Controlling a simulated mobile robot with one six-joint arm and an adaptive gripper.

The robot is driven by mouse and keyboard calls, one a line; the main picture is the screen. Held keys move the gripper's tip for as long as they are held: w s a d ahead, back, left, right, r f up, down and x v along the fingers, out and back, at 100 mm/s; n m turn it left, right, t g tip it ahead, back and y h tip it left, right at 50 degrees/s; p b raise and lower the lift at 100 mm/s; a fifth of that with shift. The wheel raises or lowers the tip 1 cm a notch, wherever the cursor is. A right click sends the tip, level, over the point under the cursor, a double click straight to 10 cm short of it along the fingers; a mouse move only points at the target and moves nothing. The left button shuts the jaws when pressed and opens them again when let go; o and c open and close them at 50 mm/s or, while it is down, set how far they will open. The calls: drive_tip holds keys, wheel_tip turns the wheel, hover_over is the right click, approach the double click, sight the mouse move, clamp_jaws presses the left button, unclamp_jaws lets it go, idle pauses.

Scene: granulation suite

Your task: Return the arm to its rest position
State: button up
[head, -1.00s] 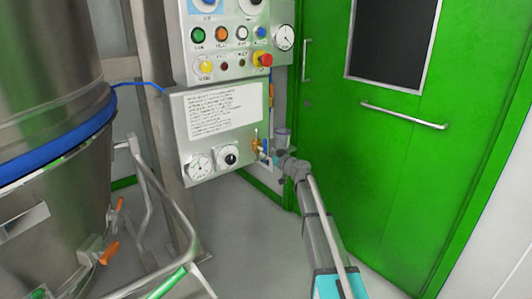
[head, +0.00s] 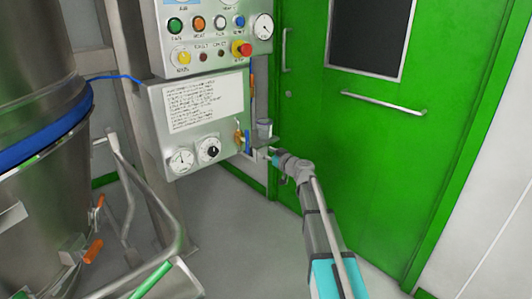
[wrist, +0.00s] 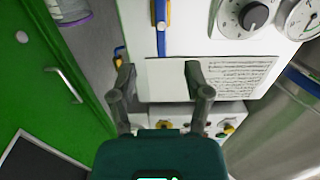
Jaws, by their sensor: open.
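My arm (head: 318,228) reaches forward from the bottom of the head view towards the right side of the control panel. My gripper (head: 272,156) is small there and its fingers are hard to make out. In the wrist view my gripper (wrist: 160,85) is open, with its two dark fingers apart and nothing between them. The panel's printed sheet (wrist: 225,78) and a blue-handled valve (wrist: 161,30) show beyond the fingers.
The control panel (head: 160,125) with gauges and buttons stands left of my gripper. A green door (head: 375,130) with a bar handle is at right. A large steel vessel (head: 35,200) and tubular frame stand at left.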

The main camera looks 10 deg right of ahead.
drive_tip(key=s+a+f+m+g+h, duration=0.1)
drive_tip(key=s+a+f+g, duration=0.2)
drive_tip(key=s+f+g, duration=0.5)
drive_tip(key=s+a+f+g+h, duration=0.1)
drive_tip(key=s+a+f+g, duration=0.3)
drive_tip(key=s, duration=0.8)
drive_tip(key=s+d+f+m+g+h, duration=0.1)
drive_tip(key=s+d+f+m+h, duration=0.15)
drive_tip(key=s, duration=0.35)
drive_tip(key=s+d+f+m+g+h+p, duration=0.1)
drive_tip(key=s+d+m+h, duration=0.1)
drive_tip(key=s+d+h, duration=0.3)
drive_tip(key=s+d+f+m+g+h, duration=0.1)
drive_tip(key=s+d+f+m, duration=0.1)
drive_tip(key=s, duration=0.5)
wheel_tip(320, 180, up, 36)
drive_tip(key=p, duration=3.6)
drive_tip(key=shift+w+a+r+p, duration=0.15)
drive_tip(key=shift+w+r+p, duration=0.05)
drive_tip(key=shift+w+p, duration=0.1)
drive_tip(key=shift+n+y, duration=0.25)
